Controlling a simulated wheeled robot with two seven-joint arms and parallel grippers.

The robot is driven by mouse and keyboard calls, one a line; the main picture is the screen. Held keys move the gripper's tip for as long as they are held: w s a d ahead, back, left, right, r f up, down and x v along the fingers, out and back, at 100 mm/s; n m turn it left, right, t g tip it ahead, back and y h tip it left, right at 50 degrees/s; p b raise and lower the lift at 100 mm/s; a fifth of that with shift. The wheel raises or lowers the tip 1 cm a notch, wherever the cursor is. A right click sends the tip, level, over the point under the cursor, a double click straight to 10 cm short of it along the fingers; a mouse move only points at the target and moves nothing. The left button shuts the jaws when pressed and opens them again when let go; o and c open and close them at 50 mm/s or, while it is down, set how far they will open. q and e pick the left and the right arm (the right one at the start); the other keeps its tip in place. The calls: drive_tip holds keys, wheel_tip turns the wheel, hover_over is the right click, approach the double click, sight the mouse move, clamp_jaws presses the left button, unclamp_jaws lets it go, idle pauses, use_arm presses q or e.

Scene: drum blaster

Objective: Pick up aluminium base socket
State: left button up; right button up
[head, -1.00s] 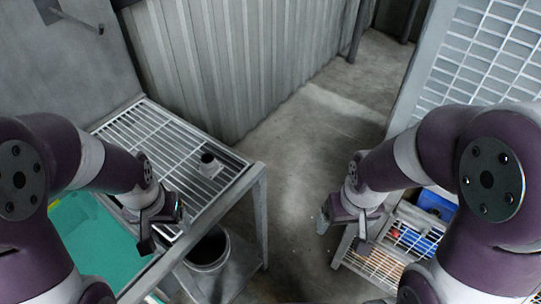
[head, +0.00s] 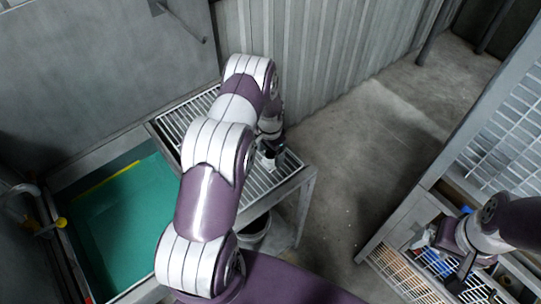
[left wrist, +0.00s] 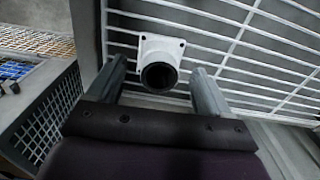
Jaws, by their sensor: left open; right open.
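The aluminium base socket (left wrist: 174,48) is a pale square plate with corner holes and a dark round tube, seen in the left wrist view. It sits on the white wire rack. My left gripper (left wrist: 157,76) is open, with one finger on each side of the socket in that view. I cannot tell whether the fingers touch it. In the head view my left gripper (head: 270,155) is down at the rack's right part, and my arm hides much of the area. My right gripper (head: 462,282) is open, low over the crates at the right.
The slatted rack (head: 183,118) adjoins a teal basin (head: 125,215) with a yellow-tipped tap (head: 60,223). A bucket (head: 254,232) stands beneath the rack. Crates (head: 402,272) and a wire-mesh panel (head: 500,140) are at the right. The floor between is clear.

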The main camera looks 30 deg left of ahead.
use_arm(q)
drive_tip(key=shift+f, duration=1.25)
drive_tip(key=c, duration=1.2)
drive_tip(key=shift+c, duration=0.3)
drive_tip(key=shift+w+r, duration=0.1)
